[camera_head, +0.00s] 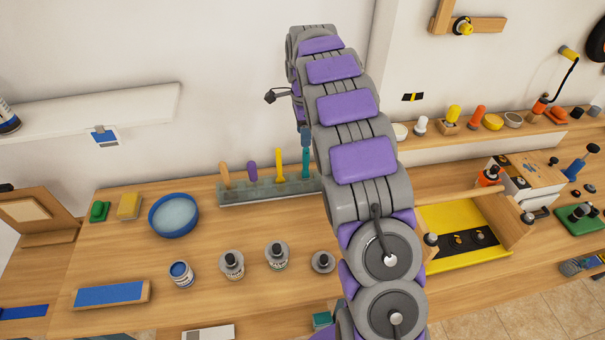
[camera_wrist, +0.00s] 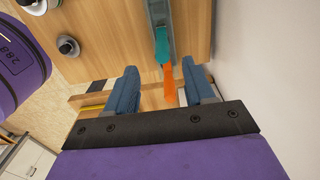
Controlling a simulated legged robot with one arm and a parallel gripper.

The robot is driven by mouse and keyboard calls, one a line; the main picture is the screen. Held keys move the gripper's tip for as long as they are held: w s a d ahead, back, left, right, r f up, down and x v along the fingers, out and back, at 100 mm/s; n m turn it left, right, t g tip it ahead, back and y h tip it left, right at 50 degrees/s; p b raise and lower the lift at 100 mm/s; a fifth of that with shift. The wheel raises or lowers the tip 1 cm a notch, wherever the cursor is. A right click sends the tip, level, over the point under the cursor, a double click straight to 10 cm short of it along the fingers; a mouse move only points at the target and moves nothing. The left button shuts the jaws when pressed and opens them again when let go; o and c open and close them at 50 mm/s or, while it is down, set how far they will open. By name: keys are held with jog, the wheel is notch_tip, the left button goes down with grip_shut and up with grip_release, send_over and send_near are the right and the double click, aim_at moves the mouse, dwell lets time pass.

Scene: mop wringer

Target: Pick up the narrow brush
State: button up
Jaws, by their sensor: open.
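A grey rack (camera_head: 262,192) stands against the wall with upright handled tools in it: tan (camera_head: 225,174), purple (camera_head: 252,171), yellow (camera_head: 280,163) and teal (camera_head: 305,162). In the wrist view, the teal tool (camera_wrist: 162,44) and an orange tool (camera_wrist: 168,80) stand in line. I cannot tell which one is the narrow brush, as their lower ends are hidden. My gripper (camera_wrist: 162,88) is open, with its two blue fingers apart. The orange tool appears between them, the teal one just beyond. Contact cannot be told. My arm hides the rack's right end in the head view.
A blue bowl (camera_head: 173,215), a jar (camera_head: 181,274) and several dark-capped bottles (camera_head: 232,265) stand on the wooden bench. A yellow tray (camera_head: 463,235) is right of my arm. The white wall is close beside the rack. Bare bench lies between the bowl and bottles.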

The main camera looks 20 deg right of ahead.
aim_at(306, 158)
jog(key=f, duration=0.2)
jog(key=d+f, duration=0.1)
jog(key=f+b, duration=0.1)
jog(key=f, duration=0.1)
jog(key=shift+d+f, duration=0.35)
jog(key=shift+a+f, duration=0.4)
jog(key=shift+f, duration=0.1)
jog(key=f, duration=0.1)
jog(key=f+b, duration=0.1)
jog(key=f, duration=0.1)
jog(key=shift+a+f, duration=0.2)
jog(key=shift+f, duration=0.1)
jog(key=shift+d+f+b, duration=0.1)
jog(key=shift+f+b, duration=0.2)
jog(key=shift+f, duration=0.05)
jog(key=shift+d, duration=0.3)
jog(key=shift+c, duration=1)
jog(key=shift+a, duration=0.3)
jog(key=c, duration=0.6)
jog(key=shift+d, duration=0.15)
grip_shut()
